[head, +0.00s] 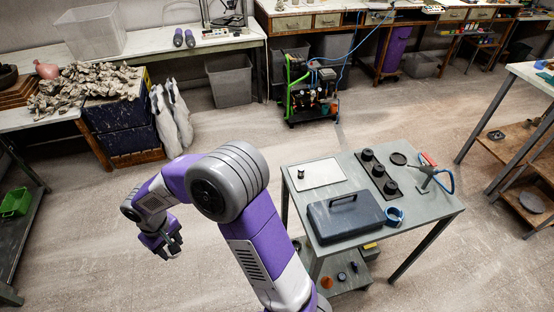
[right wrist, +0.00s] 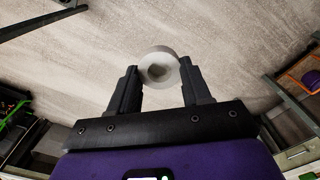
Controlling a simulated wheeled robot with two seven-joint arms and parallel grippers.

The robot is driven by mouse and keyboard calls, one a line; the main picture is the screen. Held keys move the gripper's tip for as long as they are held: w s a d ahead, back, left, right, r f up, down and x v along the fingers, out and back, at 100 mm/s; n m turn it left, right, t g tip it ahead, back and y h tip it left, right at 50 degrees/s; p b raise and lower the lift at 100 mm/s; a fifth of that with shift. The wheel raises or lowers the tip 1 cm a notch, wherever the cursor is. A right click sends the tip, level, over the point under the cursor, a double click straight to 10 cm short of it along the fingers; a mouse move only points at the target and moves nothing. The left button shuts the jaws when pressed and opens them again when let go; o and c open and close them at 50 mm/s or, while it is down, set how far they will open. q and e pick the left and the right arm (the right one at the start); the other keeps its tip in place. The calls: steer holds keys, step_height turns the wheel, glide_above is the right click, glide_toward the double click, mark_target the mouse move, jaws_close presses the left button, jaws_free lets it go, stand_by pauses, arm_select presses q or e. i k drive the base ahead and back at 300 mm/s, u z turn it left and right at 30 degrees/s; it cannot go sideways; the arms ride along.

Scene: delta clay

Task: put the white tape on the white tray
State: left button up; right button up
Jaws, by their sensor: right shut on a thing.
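The white tape (right wrist: 146,63) is a pale ring held between the fingertips of my right gripper (right wrist: 158,80) in the right wrist view, with floor behind it. In the head view my right gripper (head: 165,243) hangs over bare floor at the lower left, well away from the table; the tape cannot be made out there. My left gripper is not in view.
The grey table (head: 425,208) also holds a dark blue case (head: 345,217), a dark holder with black cylinders (head: 378,172), a blue roll (head: 394,216) and a blue-handled tool (head: 430,178). Most of the tray is bare. Open floor lies between my right gripper and the table.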

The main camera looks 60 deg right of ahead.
mark_target(314, 174)
steer(key=z, duration=0.6)
steer(key=i, duration=1.35)
steer(key=z, duration=1.7)
steer(key=i, duration=0.5)
steer(key=z, duration=0.4)
